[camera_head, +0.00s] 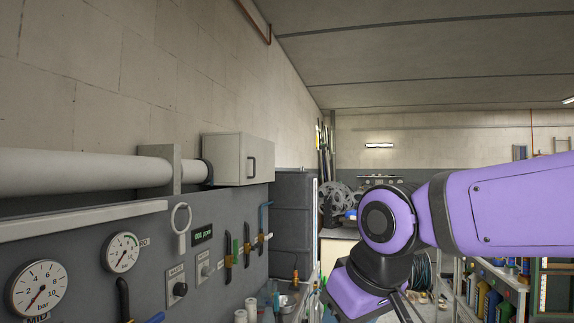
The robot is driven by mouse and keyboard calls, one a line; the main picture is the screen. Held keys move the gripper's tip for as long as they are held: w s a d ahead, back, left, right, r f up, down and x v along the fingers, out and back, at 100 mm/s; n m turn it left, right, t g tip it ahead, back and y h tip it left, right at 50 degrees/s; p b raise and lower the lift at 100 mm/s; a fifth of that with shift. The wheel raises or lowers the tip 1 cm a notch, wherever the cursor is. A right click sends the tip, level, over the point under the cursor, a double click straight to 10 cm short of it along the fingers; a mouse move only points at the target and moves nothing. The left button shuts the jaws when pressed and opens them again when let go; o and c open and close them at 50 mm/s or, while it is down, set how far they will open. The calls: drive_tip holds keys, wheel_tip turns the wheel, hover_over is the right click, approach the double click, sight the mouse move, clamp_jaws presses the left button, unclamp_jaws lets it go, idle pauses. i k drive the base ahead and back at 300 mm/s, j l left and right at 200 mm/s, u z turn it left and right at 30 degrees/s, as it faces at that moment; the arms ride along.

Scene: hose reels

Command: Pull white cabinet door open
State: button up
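The white cabinet (222,159) is a small box mounted high on the left wall, at the end of the thick pipe. Its door (262,159) is the face turned toward the right and looks shut. A dark upright handle (251,167) sits near the door's left edge. My purple arm comes in from the right edge and bends downward right of the middle, well to the right of the cabinet and apart from it.
A grey wall panel carries round gauges (37,288), switches (177,285) and hanging tools (247,243). A tall dark grey cabinet (294,222) stands below and behind. Cans (251,308) stand on the bench below. The space between the white cabinet and my arm looks clear.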

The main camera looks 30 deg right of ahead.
sight(257, 154)
drive_tip(key=z, duration=0.6)
drive_tip(key=i+l+u, duration=0.35)
drive_tip(key=i+l, duration=0.4)
